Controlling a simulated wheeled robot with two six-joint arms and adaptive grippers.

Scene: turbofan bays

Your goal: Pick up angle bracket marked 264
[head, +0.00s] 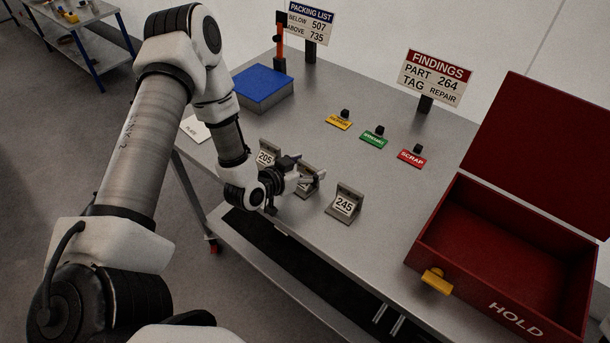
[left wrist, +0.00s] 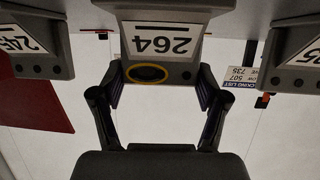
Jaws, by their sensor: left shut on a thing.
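The angle bracket marked 264 (left wrist: 162,42) shows upside down in the left wrist view, between the fingers of my left gripper (left wrist: 158,85). In the head view the left gripper (head: 300,182) is shut on this bracket (head: 309,186), which stands in the middle of a row of three and is partly hidden by the gripper. The bracket marked 205 (head: 267,156) stands to its left and the bracket marked 245 (head: 344,204) to its right. I cannot tell a gap under the held bracket. My right gripper is not in view.
A findings sign (head: 434,78) reads part 264, tag repair. Yellow, green and red tags (head: 411,159) lie behind the brackets. An open red HOLD box (head: 450,285) stands at the right, a blue box (head: 263,84) at the back left. The table's front edge is close to the brackets.

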